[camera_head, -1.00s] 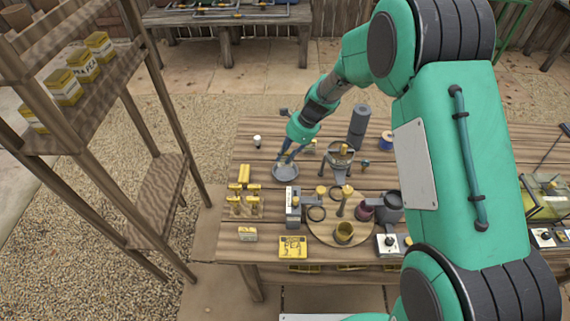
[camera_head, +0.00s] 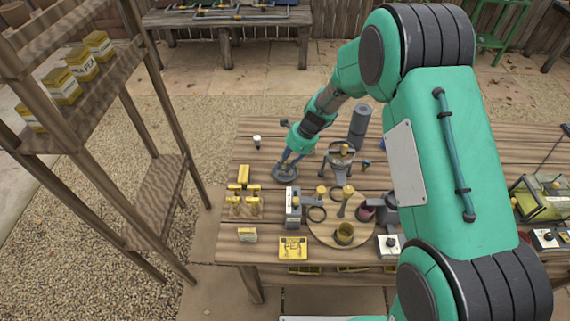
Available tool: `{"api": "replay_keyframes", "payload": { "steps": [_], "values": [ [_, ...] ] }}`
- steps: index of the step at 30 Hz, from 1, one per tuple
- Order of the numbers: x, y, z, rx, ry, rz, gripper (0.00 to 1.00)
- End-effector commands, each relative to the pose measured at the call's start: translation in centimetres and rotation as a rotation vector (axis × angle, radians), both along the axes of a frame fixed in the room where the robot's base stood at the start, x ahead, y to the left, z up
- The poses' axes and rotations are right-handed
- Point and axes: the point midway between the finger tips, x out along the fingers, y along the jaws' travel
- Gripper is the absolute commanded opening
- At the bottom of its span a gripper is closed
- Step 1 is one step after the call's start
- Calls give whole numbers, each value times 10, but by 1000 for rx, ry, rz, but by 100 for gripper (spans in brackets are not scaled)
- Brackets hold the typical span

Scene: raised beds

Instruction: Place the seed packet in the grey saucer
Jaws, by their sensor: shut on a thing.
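The grey saucer (camera_head: 290,179) lies on the left back part of the wooden table. My gripper (camera_head: 284,164) points down over it, with its fingertips at or just above the saucer's dish. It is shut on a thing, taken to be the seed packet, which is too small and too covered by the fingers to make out. I cannot tell whether the held thing touches the saucer.
Several yellow pieces (camera_head: 244,195) stand left of a grey metal block (camera_head: 293,206). A metal tripod stand (camera_head: 341,160) and a dark cylinder (camera_head: 359,126) stand right of my gripper. A wooden shelf (camera_head: 160,200) rises at left.

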Motion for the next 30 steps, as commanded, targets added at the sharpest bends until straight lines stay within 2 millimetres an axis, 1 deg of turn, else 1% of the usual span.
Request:
{"api": "replay_keyframes", "payload": {
  "steps": [2,3,5,14,19,23,26,30],
  "values": [
    [0,0,-2,0,1,0,3],
    [0,0,-2,0,0,0,29],
    [0,0,-2,0,0,0,40],
    [0,0,-1,0,0,0,40],
    [0,-1,4,0,0,0,40],
    [0,-5,15,0,-1,0,40],
    [0,-10,26,0,-1,0,40],
    [0,-18,47,0,-2,-1,40]
  ]
}}
